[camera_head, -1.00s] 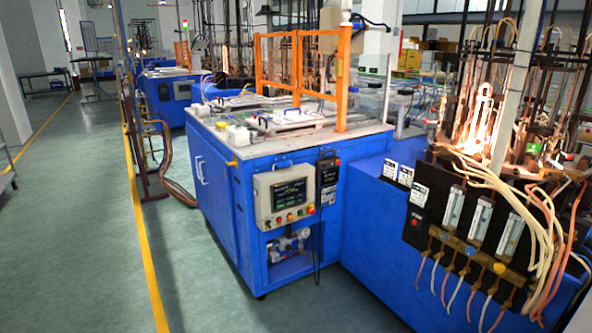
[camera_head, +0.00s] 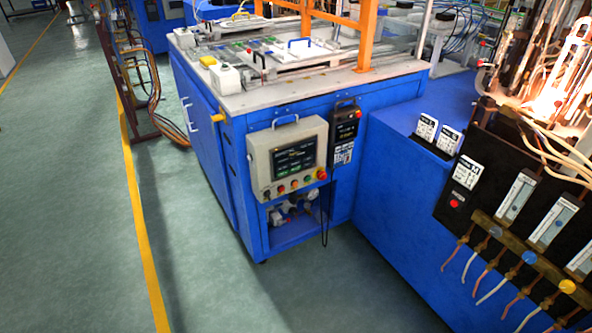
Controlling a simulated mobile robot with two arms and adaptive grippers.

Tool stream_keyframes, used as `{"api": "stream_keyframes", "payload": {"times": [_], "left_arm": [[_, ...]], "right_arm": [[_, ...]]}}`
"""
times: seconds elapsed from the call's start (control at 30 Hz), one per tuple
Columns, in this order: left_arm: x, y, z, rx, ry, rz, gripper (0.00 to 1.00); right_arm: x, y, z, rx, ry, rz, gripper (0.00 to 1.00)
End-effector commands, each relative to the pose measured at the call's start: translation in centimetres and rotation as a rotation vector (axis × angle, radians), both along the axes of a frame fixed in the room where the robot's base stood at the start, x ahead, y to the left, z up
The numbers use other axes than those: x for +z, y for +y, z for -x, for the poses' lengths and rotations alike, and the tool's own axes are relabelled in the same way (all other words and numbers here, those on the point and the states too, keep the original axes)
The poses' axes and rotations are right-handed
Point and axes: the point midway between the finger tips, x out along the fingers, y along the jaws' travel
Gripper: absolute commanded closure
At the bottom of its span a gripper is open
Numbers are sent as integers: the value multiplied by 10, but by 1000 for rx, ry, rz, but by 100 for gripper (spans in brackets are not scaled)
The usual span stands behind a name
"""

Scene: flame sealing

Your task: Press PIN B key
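A grey control box (camera_head: 287,158) with a dark screen (camera_head: 295,157) hangs on the front of the blue machine cabinet (camera_head: 212,185). A row of small coloured buttons (camera_head: 294,184) and a red knob (camera_head: 321,174) sit below the screen. To its right hangs a black handheld panel (camera_head: 343,132) with keys and a cable. The key labels are too small to read, so I cannot tell which key is PIN B. Neither of my grippers is in view.
A blue cabinet (camera_head: 385,190) with gauges and hoses stands at the right, with glowing flames (camera_head: 560,85) above it. Orange posts (camera_head: 367,35) rise from the cabinet top. The green floor (camera_head: 70,190) at the left and front is clear.

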Motion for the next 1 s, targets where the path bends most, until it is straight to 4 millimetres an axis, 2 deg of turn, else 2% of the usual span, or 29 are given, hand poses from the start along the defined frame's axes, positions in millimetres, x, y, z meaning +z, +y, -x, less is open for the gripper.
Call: {"api": "stream_keyframes", "payload": {"times": [0.07, 0.2, 0.37, 0.6, 1.0], "left_arm": [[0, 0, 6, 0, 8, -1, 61], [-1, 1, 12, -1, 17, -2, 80], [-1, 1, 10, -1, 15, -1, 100], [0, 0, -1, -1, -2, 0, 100], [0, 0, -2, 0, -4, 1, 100]], "right_arm": [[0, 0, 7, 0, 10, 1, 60], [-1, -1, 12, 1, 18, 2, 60], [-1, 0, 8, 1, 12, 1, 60], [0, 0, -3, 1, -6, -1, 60], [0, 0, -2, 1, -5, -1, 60]]}}
